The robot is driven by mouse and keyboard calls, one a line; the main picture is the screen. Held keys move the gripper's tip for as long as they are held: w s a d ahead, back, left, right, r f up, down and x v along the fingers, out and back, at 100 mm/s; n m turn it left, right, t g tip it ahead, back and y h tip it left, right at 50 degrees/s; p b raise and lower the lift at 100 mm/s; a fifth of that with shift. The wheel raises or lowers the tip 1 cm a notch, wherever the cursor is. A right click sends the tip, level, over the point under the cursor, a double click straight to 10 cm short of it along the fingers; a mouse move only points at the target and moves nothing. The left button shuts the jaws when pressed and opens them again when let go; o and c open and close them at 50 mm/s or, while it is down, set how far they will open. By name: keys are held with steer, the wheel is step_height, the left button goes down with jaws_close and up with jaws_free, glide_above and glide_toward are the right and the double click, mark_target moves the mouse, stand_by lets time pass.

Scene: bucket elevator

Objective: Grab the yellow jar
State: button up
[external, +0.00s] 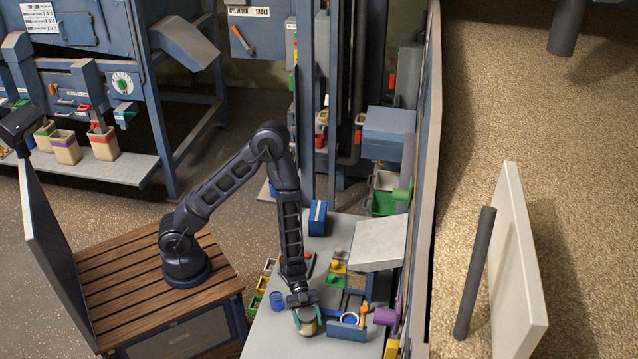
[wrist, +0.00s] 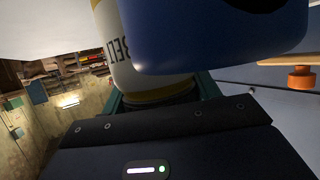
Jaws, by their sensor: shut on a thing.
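A pale jar with a yellow band and dark lettering (wrist: 122,72) stands between my fingers in the wrist view. A large blue rounded thing hides much of its right side. In the external view a small tan-topped jar (external: 307,327) is at my gripper (external: 306,314), low over the front of the grey bench. My gripper's teal fingers, also in the wrist view (wrist: 160,92), are shut on this jar. I cannot tell whether the jar still touches the bench.
A blue cup (external: 277,300) stands just left of my gripper on the grey bench (external: 265,340). A blue block with a white ring (external: 348,327) and an orange piece (external: 364,312) are close on the right. A purple cylinder (external: 386,316) is farther right.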

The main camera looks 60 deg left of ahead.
step_height(320, 180, up, 19)
stand_by(0.6)
